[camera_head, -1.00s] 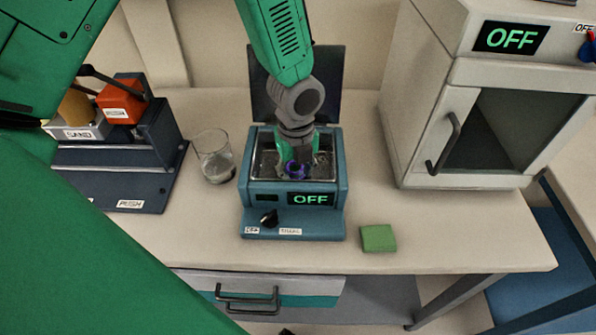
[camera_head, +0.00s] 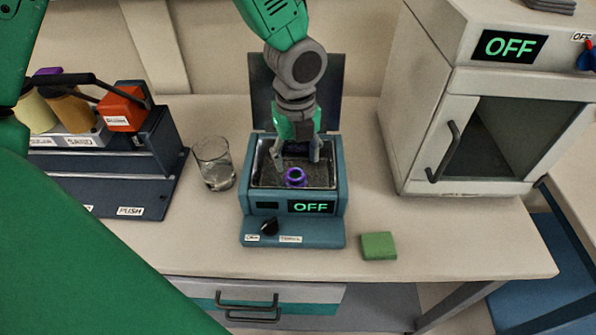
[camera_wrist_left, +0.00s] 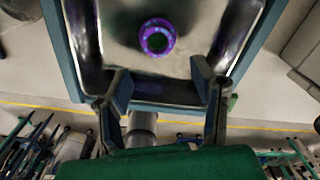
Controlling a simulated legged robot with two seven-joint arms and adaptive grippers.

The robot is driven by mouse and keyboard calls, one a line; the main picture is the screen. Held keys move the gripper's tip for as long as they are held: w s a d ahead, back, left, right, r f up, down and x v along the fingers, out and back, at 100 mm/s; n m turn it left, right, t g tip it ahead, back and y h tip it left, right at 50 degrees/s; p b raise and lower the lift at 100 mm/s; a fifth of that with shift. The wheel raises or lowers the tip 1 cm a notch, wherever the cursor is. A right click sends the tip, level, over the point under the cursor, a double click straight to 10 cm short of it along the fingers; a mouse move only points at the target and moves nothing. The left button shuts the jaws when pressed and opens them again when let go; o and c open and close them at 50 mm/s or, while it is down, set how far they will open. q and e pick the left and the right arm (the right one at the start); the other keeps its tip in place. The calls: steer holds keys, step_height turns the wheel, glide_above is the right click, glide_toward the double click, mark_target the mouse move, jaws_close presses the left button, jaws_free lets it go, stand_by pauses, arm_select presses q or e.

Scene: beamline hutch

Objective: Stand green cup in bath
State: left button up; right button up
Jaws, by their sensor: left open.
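The bath is an open metal basin in a blue housing (camera_head: 340,190) with a panel reading OFF, in the middle of the bench. A small round cup (camera_head: 295,178) stands in it near the front. It looks purple-blue with a greenish middle rather than plainly green. It also shows from above in the left wrist view as a purple ring (camera_wrist_left: 157,37), upright as far as I can tell. My left gripper (camera_head: 297,157) is open and empty above the basin, just behind the cup in the head view. In the left wrist view its fingers (camera_wrist_left: 160,82) are spread, apart from the cup. My right gripper is not seen.
A clear glass beaker (camera_head: 214,163) stands left of the bath. A green block (camera_head: 378,246) lies to its right. A rack (camera_head: 120,165) with coloured, labelled parts is at left. A white cabinet (camera_head: 420,110) reading OFF is at right.

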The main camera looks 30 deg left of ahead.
arm_select(q)
steer(key=shift+r, duration=2.4)
steer(key=shift+f, duration=0.1)
